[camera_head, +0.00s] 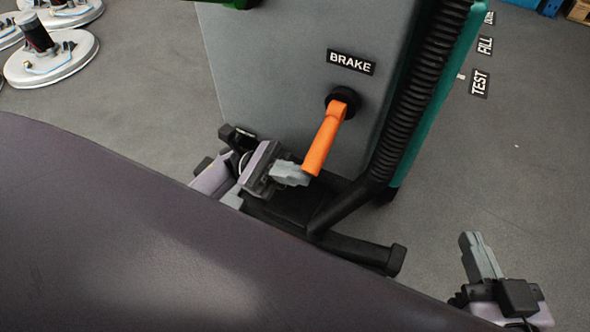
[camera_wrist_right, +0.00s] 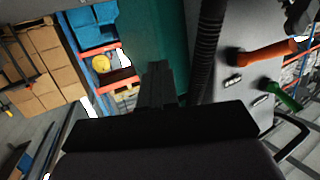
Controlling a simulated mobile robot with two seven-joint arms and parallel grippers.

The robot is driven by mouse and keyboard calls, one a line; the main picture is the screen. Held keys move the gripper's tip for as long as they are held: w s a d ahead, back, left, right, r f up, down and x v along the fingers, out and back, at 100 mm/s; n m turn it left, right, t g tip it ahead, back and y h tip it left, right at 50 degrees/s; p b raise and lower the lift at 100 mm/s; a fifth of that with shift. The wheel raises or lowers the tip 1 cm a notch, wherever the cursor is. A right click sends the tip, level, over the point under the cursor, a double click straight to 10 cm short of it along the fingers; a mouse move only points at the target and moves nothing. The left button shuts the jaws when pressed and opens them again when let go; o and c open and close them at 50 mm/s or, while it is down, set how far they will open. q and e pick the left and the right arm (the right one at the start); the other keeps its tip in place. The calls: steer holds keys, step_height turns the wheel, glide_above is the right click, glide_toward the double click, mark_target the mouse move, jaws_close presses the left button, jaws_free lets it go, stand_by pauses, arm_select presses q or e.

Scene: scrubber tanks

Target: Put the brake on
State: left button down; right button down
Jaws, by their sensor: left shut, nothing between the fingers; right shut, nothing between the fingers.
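The orange brake lever (camera_head: 325,139) sits on a black hub on the grey machine body, under a BRAKE label (camera_head: 351,62). It hangs down and slightly left from the hub. My left gripper (camera_head: 303,176) is shut and empty, its fingertips right at the lever's lower end on the left side. I cannot tell whether they touch it. My right gripper (camera_head: 468,242) is shut and empty, low at the right, well apart from the lever. In the right wrist view its fingers (camera_wrist_right: 157,80) point up, and the orange lever (camera_wrist_right: 265,52) shows at upper right.
A black ribbed hose (camera_head: 420,95) runs down the machine's right side. A black foot (camera_head: 360,250) sticks out at its base. A green lever (camera_wrist_right: 283,96) shows in the right wrist view. Round floor machines (camera_head: 52,66) stand at far left. Floor at right is clear, marked TEST and FILL.

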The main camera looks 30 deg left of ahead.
arm_select(q)
steer(key=shift+r+t, duration=0.1)
steer(key=shift+t, duration=0.2)
arm_select(e)
steer(key=shift+r, duration=0.15)
